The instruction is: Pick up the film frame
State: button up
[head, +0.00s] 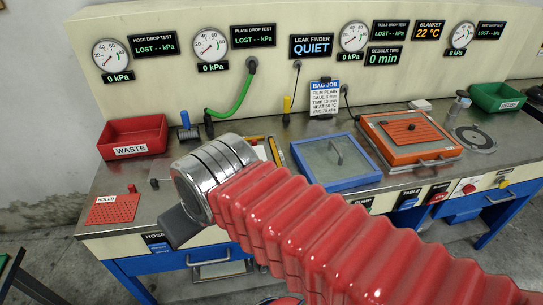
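My arm, in red bellows, reaches from the lower right across the front of the bench. Its chrome wrist is left of the blue frame and apart from it. My gripper (178,228) shows only as a dark grey piece below the wrist, over the bench's front edge. Its fingertips are not clear, so I cannot tell whether it is open. I see nothing held in it.
An orange framed unit (440,155) sits just right of the blue frame. A red WASTE bin (133,138) and a red perforated mat (111,210) are at left. A green REUSE bin (496,98) is at far right. A BAG JOB card (324,99) stands behind the frame.

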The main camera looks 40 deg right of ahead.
aim_at(337, 162)
jog(key=k, duration=0.5)
jog(key=z, duration=1.5)
jog(key=i, duration=0.35)
jog(key=z, duration=0.1)
